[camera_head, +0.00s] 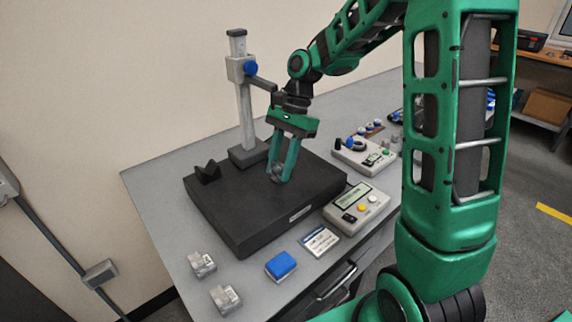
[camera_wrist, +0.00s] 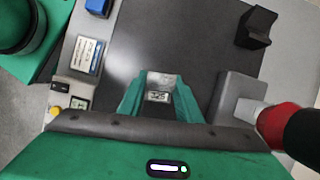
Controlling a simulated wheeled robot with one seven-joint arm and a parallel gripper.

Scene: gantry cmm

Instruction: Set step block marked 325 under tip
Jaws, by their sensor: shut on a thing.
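My gripper (camera_head: 281,174) is over the black surface plate (camera_head: 235,215), in front of the measuring stand (camera_head: 245,110). It is shut on a small grey step block (camera_wrist: 160,82), which shows between the fingers in the wrist view. Two other grey step blocks (camera_head: 202,264) (camera_head: 225,298) stand on the table at front left.
A black V-block (camera_head: 208,172) stands on the plate's left corner. A blue block (camera_head: 281,265), a card (camera_head: 319,240) and a readout box (camera_head: 357,205) lie along the plate's front. The plate's front left is clear.

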